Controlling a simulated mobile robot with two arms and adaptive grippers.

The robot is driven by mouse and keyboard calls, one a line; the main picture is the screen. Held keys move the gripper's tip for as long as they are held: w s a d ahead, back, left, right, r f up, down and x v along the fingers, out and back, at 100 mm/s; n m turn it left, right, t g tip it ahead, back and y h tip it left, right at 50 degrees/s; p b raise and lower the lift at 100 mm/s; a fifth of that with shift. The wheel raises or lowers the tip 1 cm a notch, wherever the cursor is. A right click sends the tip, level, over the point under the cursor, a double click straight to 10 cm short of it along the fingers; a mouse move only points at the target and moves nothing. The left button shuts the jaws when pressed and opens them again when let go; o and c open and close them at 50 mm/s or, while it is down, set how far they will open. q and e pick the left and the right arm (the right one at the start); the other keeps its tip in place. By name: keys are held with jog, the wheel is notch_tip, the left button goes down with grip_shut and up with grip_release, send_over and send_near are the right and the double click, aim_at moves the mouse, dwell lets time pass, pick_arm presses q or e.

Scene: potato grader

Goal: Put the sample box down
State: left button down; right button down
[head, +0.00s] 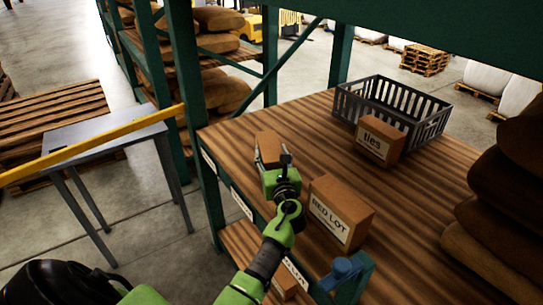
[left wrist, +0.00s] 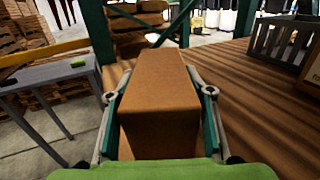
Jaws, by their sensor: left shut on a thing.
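The sample box is a plain brown carton (head: 268,146) at the left end of the wooden shelf (head: 300,125). My left gripper (head: 274,166) is shut on it, with a finger on each side, as the left wrist view also shows for the box (left wrist: 158,90). The box's underside is hidden, so I cannot tell whether it touches the shelf. My right gripper is not in view.
A box marked "RED LOT" (head: 340,212) stands right of my left gripper. A box marked "ties" (head: 380,139) stands before a dark slatted crate (head: 437,128). Brown sacks (head: 500,215) fill the right. A blue object (head: 342,272) is at the near edge. The shelf's middle is clear.

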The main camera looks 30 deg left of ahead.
pick_arm(q)
jog(key=shift+r, duration=0.1)
jog(key=c, duration=1)
grip_release()
jog(key=shift+f, duration=0.25)
jog(key=shift+r, duration=0.2)
jog(key=shift+s+d+f, duration=0.15)
jog(key=shift+s+d, duration=0.05)
jog(key=shift+d, duration=0.05)
jog(key=b+v, duration=0.2)
jog(key=v, duration=0.9)
jog(key=shift+s+d, duration=0.15)
jog(key=shift+s, duration=0.05)
